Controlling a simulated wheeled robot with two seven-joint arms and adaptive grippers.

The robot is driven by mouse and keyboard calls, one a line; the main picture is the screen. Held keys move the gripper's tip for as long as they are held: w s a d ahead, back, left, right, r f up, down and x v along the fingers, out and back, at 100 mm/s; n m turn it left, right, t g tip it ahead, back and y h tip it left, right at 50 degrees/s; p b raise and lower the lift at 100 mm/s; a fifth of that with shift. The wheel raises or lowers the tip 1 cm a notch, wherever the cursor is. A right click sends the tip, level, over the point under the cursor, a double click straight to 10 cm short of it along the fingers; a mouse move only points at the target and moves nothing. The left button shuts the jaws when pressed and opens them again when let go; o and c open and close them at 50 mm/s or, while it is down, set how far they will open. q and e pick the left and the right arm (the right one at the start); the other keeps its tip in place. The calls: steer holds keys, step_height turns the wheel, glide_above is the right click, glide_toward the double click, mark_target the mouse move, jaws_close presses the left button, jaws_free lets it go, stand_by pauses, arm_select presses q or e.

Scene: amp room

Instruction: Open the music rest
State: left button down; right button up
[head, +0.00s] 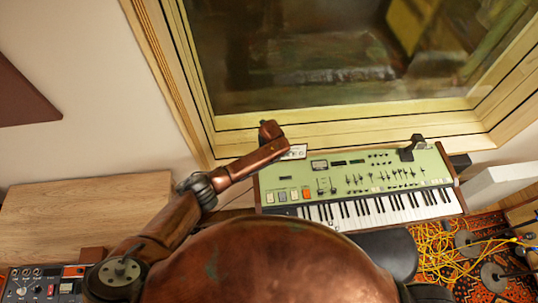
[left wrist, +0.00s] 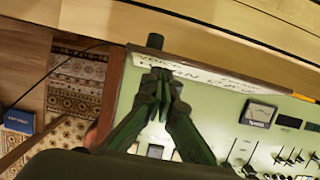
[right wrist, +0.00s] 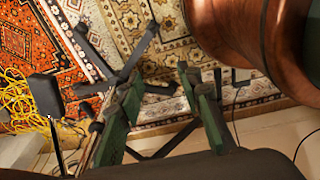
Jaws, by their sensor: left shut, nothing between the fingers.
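The green keyboard (head: 355,175) stands below the window. A pale lettered strip (left wrist: 215,78) runs along its back edge in the left wrist view; its left end (head: 294,152) shows beside my left arm in the head view. I cannot tell whether this strip is the music rest. My left gripper (left wrist: 158,76) is shut and empty, its fingertips at the strip's left end; contact is unclear. In the head view my own wrist hides its fingers. My right gripper (right wrist: 160,78) is open and empty, away from the keyboard, above the floor.
A wooden window frame (head: 345,132) is close behind the keyboard. A black bracket-like part (head: 412,148) stands at its back right. A wooden surface (head: 90,215) lies to the left. Yellow cables (head: 445,250) lie on the rug at right. Black stand legs (right wrist: 105,65) are near my right gripper.

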arm_select(q)
steer(key=shift+w+a, duration=0.15)
steer(key=shift+w, duration=0.35)
steer(key=shift+r, duration=0.1)
steer(key=shift+r, duration=0.2)
steer(key=v, duration=1.1)
steer(key=shift+s+r, duration=0.2)
steer(key=shift+r, duration=0.05)
